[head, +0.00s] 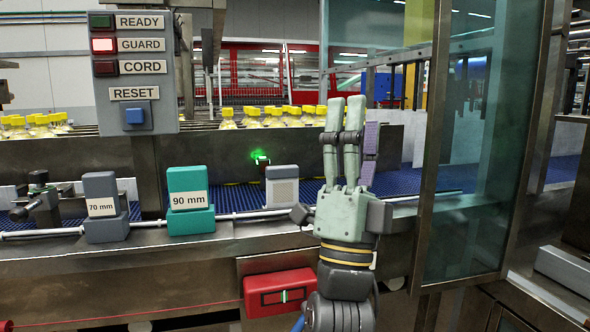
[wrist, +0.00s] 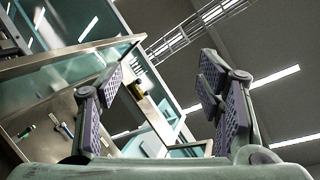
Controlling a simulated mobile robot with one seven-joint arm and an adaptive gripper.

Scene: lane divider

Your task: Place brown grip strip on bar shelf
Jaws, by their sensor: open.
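My gripper (head: 350,108) is pale green with purple ribbed pads and points upward in front of the conveyor, right of the gauge blocks. Its jaws are apart in the wrist view (wrist: 160,75), with nothing visible between them. I cannot make out a brown grip strip in either view. A thin steel bar (head: 240,214) runs along the steel ledge (head: 165,243) at the front of the line; I cannot tell whether this is the bar shelf. The wrist view, tilted, shows the glass and steel panel with small unclear items on it.
A glass guard panel (head: 480,170) is right of my gripper. A red box (head: 280,292) sits below. A control panel (head: 134,68) hangs left.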

